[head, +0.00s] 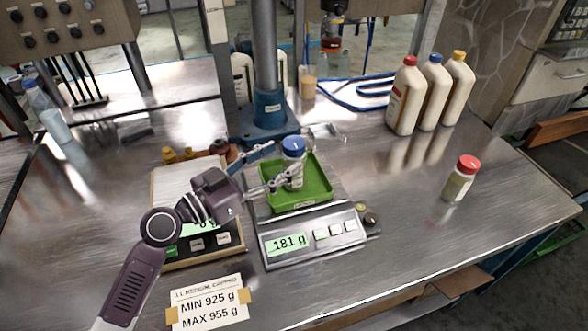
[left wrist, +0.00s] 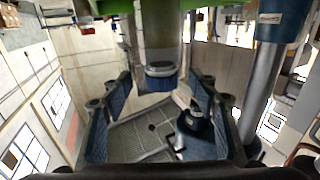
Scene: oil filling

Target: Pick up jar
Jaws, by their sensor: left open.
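A jar with a blue lid (head: 293,146) stands upright in a green tray (head: 299,206) on a scale reading 181 g. My left gripper (head: 284,161) reaches in from the left with its fingers open. One finger shows behind the jar's left side and the other crosses in front of its body; I cannot tell whether they touch it. In the left wrist view, the open fingers of the left gripper (left wrist: 160,95) spread to both sides, with green at the top. A second jar, with a red lid (head: 467,165), stands at the right. My right gripper is not in view.
The tray's scale (head: 314,238) stands beside a second scale (head: 205,243), partly covered by my left arm. A blue-based post (head: 268,107) rises behind the tray. Several white bottles (head: 405,98) stand back right. A weight-limit card (head: 208,303) lies in front. The table's right front is clear.

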